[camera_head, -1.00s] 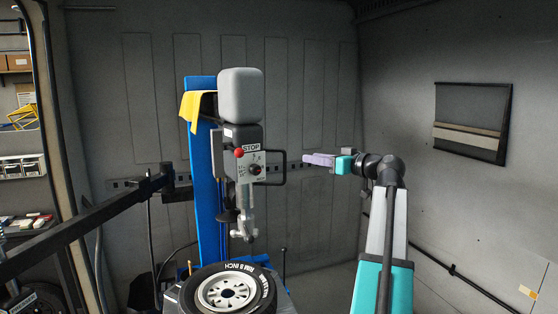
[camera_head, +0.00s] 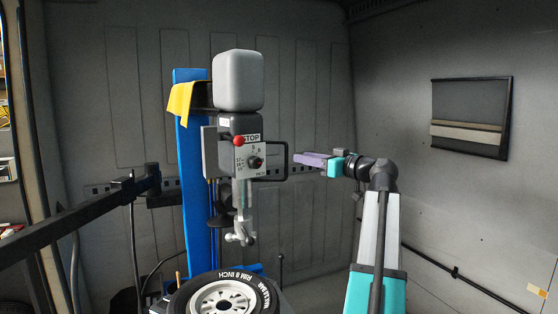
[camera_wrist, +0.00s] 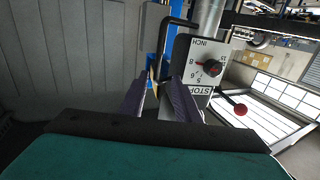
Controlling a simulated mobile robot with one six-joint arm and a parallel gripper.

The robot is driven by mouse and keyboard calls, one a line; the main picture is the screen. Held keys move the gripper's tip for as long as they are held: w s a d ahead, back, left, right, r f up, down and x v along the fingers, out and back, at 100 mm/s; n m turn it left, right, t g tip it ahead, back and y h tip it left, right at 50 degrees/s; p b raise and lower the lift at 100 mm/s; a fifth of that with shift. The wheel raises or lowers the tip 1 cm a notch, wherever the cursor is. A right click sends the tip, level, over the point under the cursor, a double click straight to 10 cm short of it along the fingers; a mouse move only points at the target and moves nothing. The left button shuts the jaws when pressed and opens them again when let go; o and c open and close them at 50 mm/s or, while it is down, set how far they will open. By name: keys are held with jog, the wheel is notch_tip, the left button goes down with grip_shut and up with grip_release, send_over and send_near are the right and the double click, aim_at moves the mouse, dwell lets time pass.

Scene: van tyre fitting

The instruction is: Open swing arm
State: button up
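The swing arm's head (camera_head: 240,135) hangs over the wheel (camera_head: 225,299), with a grey block on top, a STOP panel and a metal tool below. A black loop handle (camera_head: 287,160) sticks out from its right side. The handle (camera_wrist: 163,45) shows beyond the fingertips, next to the dial panel (camera_wrist: 202,65).
A blue column (camera_head: 193,150) with a yellow cloth (camera_head: 181,101) stands behind the head. A dark horizontal bar (camera_head: 75,225) crosses the left side. The red knob (camera_wrist: 240,108) sits close to the fingers in the wrist view.

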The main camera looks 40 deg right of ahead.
jog(key=shift+s+d, duration=0.1)
jog(key=shift+d, duration=0.05)
dwell(0.3)
jog(key=w+p, duration=0.4)
jog(key=w, duration=0.9)
jog(key=shift+w, duration=0.35)
grip_shut()
